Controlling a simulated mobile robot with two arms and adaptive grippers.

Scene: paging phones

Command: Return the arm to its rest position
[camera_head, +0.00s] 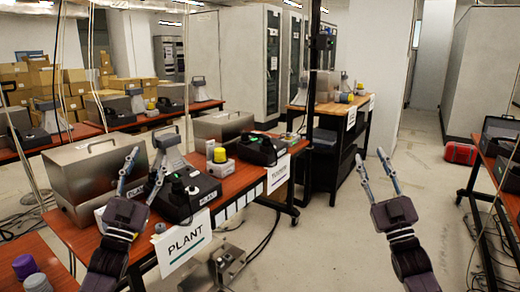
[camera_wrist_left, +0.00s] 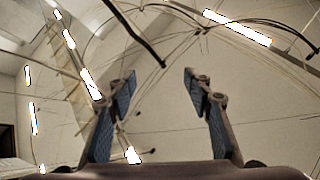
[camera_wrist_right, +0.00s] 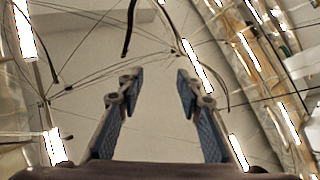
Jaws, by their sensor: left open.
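My left gripper (camera_head: 147,163) points up in front of the table with the PLANT sign, at the left of the head view. Its two fingers are apart with nothing between them, as the left wrist view (camera_wrist_left: 160,78) also shows. My right gripper (camera_head: 371,158) points up over bare floor right of the middle. Its fingers are apart and empty, also in the right wrist view (camera_wrist_right: 159,78). Both wrist cameras face the ceiling, with lamps and hanging cables.
The near table (camera_head: 238,181) carries a metal case (camera_head: 90,175), a black phone unit (camera_head: 190,192) and a yellow-topped beacon (camera_head: 220,155). The PLANT sign (camera_head: 184,241) hangs at its front. Another table stands at the right edge. The floor (camera_head: 335,225) between is clear; a red case (camera_head: 460,153) lies farther back.

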